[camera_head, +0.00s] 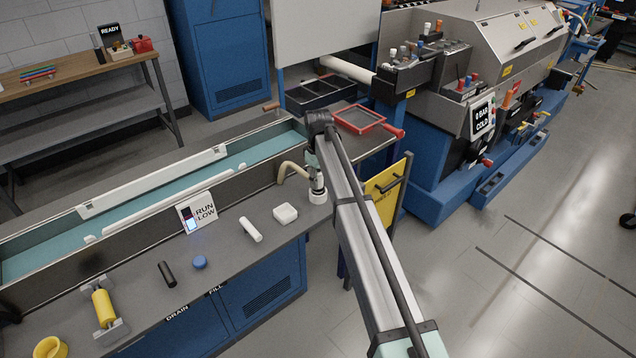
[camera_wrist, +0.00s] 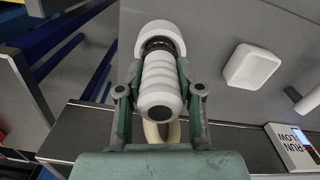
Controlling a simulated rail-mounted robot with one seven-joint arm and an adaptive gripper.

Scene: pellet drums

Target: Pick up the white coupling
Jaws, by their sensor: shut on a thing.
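The white coupling (camera_wrist: 160,80) is a ribbed white cylinder with a dark end and a wider white collar at its far end. In the wrist view it sits between the two fingers of my gripper (camera_wrist: 160,100), which is shut on it. In the head view my gripper (camera_head: 316,180) points down over the right end of the grey counter, with the coupling's white lower end (camera_head: 318,197) below it. A beige hose (camera_head: 290,166) curves close behind; I cannot tell whether it joins the coupling. I cannot tell whether the coupling touches the counter.
A red-framed screen (camera_head: 359,119) lies behind. The trough wall (camera_head: 160,216) runs along the back.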

